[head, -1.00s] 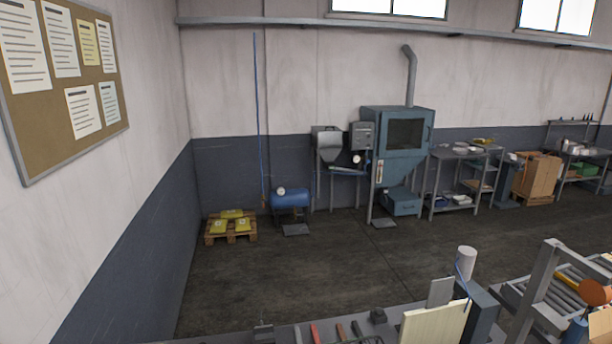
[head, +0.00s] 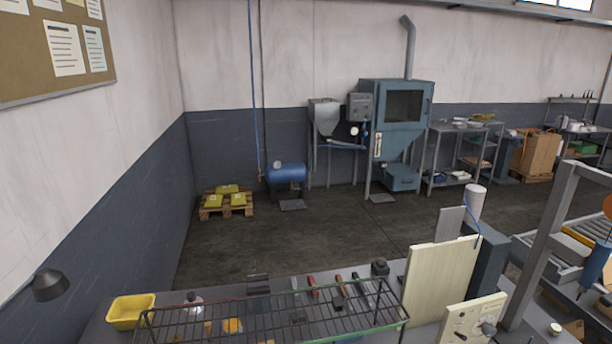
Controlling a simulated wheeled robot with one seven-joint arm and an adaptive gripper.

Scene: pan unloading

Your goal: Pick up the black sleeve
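I cannot pick out the black sleeve for certain in the head view. A dark upright piece (head: 258,284) stands at the back of the workbench (head: 95,333), behind a wire rack. A small black block (head: 380,268) sits at the bench's back edge, further right. Both are too small to tell whether either is a sleeve. My gripper is not in view.
The wire rack (head: 300,328) with a green front edge covers the bench's middle. A yellow bin (head: 131,311), a bottle (head: 193,303) and several hand tools (head: 340,290) lie around it. A cream panel (head: 438,283) and control box (head: 468,322) stand right.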

